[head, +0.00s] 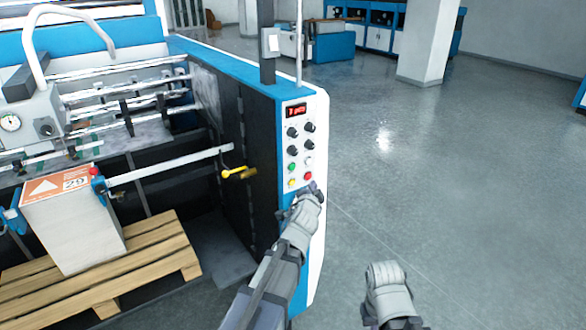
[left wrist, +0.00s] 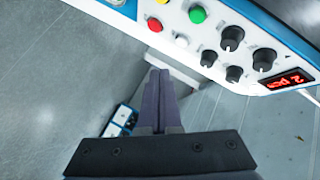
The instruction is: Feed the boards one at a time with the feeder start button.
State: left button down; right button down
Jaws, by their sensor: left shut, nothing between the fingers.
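The control panel (head: 298,145) on the machine's end carries a red display (head: 296,110), several black knobs and four coloured buttons: green (head: 292,167), white (head: 308,161), yellow (head: 291,182) and red (head: 306,177). No label on a button is readable. My left gripper (head: 311,188) is shut and empty, just below the red button. In the left wrist view its fingers (left wrist: 158,75) point past the red button (left wrist: 155,25) and white button (left wrist: 182,41), apart from both. The board stack (head: 80,225) stands on a wooden pallet (head: 150,273). My right gripper (head: 388,292) is low; its fingertips are unclear.
A yellow-handled lever (head: 235,173) sticks out of the machine's dark side wall, left of the panel. A post with a grey box (head: 270,42) rises above the panel. The floor (head: 450,180) to the right is clear, with a pillar (head: 430,40) farther back.

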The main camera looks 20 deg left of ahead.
aim_at(292, 167)
pick_arm(q)
jog(key=w+a, duration=0.5)
jog(key=a, duration=0.2)
jog(key=shift+w, duration=0.15)
jog(key=shift+w, duration=0.1)
dwell(2.0)
jog(key=shift+w+a, duration=0.2)
jog(key=shift+a, duration=0.05)
jog(key=shift+w+a, duration=0.25)
jog(key=shift+a, duration=0.1)
dwell(0.9)
jog(key=shift+s+d, duration=0.55)
jog(key=shift+d, duration=0.1)
